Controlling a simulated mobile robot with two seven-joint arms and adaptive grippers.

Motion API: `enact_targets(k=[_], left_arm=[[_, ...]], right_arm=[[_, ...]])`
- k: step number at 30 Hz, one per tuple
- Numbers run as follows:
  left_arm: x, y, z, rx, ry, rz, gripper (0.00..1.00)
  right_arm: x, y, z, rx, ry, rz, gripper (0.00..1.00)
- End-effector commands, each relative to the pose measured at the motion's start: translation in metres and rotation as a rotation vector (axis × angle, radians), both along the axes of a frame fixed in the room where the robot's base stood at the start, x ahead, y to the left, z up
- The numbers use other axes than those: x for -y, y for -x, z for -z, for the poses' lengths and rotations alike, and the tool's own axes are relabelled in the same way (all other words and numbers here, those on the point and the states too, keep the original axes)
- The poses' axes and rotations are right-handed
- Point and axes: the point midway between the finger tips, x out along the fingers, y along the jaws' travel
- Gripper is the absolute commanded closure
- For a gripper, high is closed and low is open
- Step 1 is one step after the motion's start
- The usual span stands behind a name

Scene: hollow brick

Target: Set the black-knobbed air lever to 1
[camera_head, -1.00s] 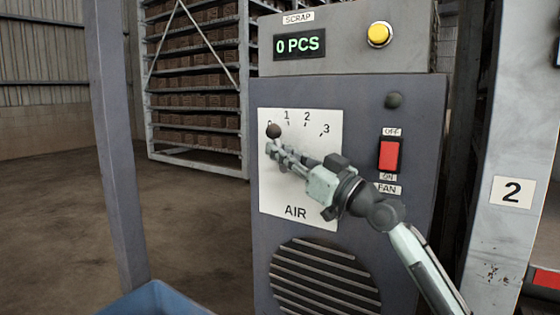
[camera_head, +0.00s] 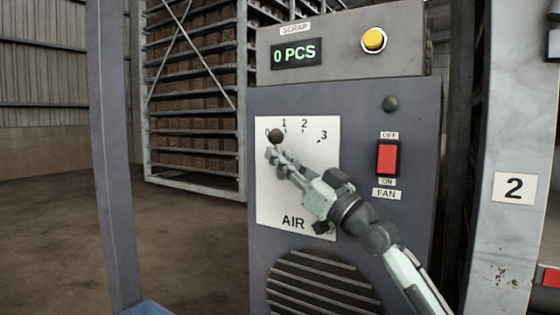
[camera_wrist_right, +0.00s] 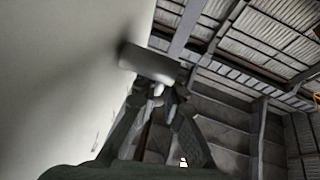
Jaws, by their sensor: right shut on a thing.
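The air lever's round dark knob (camera_head: 275,135) stands at the upper left of the white AIR plate (camera_head: 300,200). It sits between the marks 0 and 1, just right of the 0. My right gripper (camera_head: 274,155) is shut on the lever just below the knob, and its fingers hide most of the lever's arm. In the right wrist view, the gripper's fingers (camera_wrist_right: 166,98) close on the lever beneath a dark, blurred shape (camera_wrist_right: 150,63). My left gripper is out of view.
Right of the plate are a red fan switch (camera_head: 387,159) and a dark round button (camera_head: 390,104). Above are a yellow button (camera_head: 373,40) and the scrap display (camera_head: 296,53). A vent grille (camera_head: 322,285) lies below. A post (camera_head: 112,160) stands at left.

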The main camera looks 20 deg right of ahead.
Motion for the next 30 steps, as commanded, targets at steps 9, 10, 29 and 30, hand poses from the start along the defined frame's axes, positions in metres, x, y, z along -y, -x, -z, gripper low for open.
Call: enact_targets(k=[9, 10, 29, 30], left_arm=[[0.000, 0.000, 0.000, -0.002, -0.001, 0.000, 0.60], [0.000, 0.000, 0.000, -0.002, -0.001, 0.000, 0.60], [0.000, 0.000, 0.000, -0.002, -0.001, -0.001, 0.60], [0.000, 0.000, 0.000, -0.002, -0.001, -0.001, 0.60]], right_arm=[[0.000, 0.000, 0.000, 0.001, 0.000, 0.000, 0.69], [0.000, 0.000, 0.000, 0.001, 0.000, 0.000, 0.69], [0.029, 0.054, 0.034, -0.006, 0.007, 0.002, 0.69], [0.033, 0.060, 0.037, -0.006, 0.008, 0.003, 0.69]])
